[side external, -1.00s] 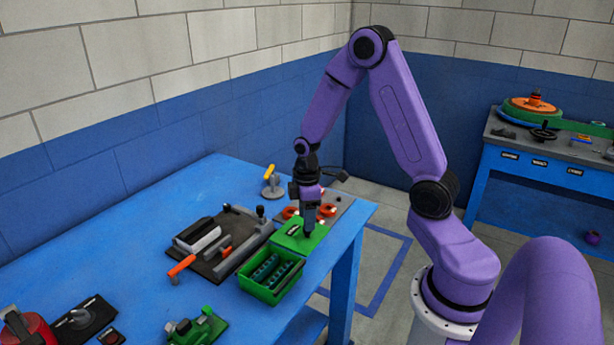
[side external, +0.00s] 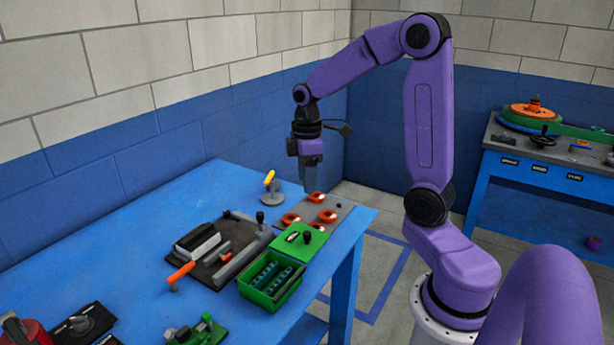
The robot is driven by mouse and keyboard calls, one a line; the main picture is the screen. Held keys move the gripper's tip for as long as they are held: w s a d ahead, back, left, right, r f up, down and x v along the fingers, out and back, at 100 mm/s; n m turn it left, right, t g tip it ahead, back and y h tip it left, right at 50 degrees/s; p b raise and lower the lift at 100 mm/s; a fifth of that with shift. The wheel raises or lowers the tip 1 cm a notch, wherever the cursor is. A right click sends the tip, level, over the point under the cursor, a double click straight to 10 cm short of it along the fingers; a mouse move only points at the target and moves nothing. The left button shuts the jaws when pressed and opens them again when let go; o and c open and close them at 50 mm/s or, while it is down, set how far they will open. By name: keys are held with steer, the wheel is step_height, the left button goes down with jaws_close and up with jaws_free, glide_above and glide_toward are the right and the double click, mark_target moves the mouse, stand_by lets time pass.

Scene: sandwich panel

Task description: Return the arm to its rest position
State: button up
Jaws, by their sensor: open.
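My gripper (side external: 309,186) hangs pointing down above the back right part of the blue table (side external: 130,240). It is open, and I see nothing held in it. Its tips appear above or just in front of a grey plate (side external: 338,211) with several orange-red rings; the exact height is hard to tell. My arm rises from its base at the right, bends at a high elbow and reaches left to the gripper.
A green plate (side external: 314,240) with a dark knob lies in front of the grey plate. A green bin (side external: 271,280) holds dark parts. A dark fixture (side external: 218,248) with an orange handle is left of it. Another bench (side external: 550,170) is at right.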

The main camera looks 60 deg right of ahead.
steer(key=shift+a, duration=0.1)
steer(key=s+a+n, duration=0.2)
steer(key=s+a, duration=0.6)
steer(key=a, duration=0.4)
steer(key=s+a, duration=0.2)
steer(key=s, duration=0.5)
steer(key=s+a+n, duration=0.1)
steer(key=s+a, duration=0.1)
steer(key=s, duration=0.5)
steer(key=shift+s+a+n, duration=0.25)
steer(key=shift+n, duration=0.05)
